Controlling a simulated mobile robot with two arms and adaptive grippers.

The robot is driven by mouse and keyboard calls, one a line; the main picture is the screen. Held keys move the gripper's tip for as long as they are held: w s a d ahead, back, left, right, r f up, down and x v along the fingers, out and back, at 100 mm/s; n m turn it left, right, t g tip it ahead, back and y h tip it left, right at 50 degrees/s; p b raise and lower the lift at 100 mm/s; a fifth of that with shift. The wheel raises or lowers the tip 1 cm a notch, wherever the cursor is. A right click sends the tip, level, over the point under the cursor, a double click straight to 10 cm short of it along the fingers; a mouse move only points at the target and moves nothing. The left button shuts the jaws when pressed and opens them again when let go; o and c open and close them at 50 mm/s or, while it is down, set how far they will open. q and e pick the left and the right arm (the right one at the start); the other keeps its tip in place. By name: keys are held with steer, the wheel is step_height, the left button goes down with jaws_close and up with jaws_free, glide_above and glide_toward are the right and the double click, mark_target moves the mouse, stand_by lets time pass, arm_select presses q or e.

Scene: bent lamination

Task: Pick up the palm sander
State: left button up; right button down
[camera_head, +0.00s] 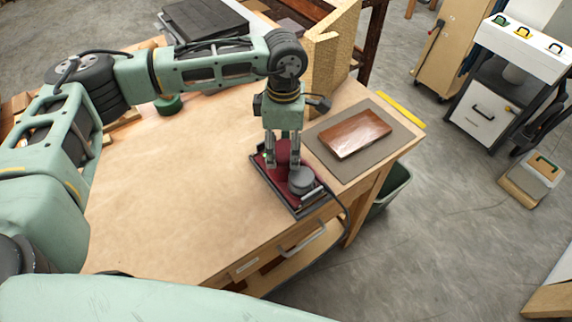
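A palm sander with a round grey top (301,180) sits on a dark-framed tray (307,208) with a dark red surface, at the right front part of the workbench. A dark cord runs from it over the bench's front edge. My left gripper (283,163) points down over the tray, just behind the grey top. Its two fingers stand apart, with dark red showing between them. It looks open, and I see nothing clamped in it. The fingers partly cover the tray and perhaps part of the sander. My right gripper is not in view.
A brown wooden board (348,134) lies on a grey mat (362,163) right of the tray. A tall tan panel (330,60) stands behind the gripper. A green round object (168,105) is at the back left. The middle of the workbench (180,200) is clear.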

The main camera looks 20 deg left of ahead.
arm_select(q)
steer(key=c, duration=1.1)
steer(key=shift+w+r, duration=0.1)
steer(key=shift+w, duration=0.05)
steer(key=shift+c, duration=0.6)
steer(key=shift+r, duration=0.1)
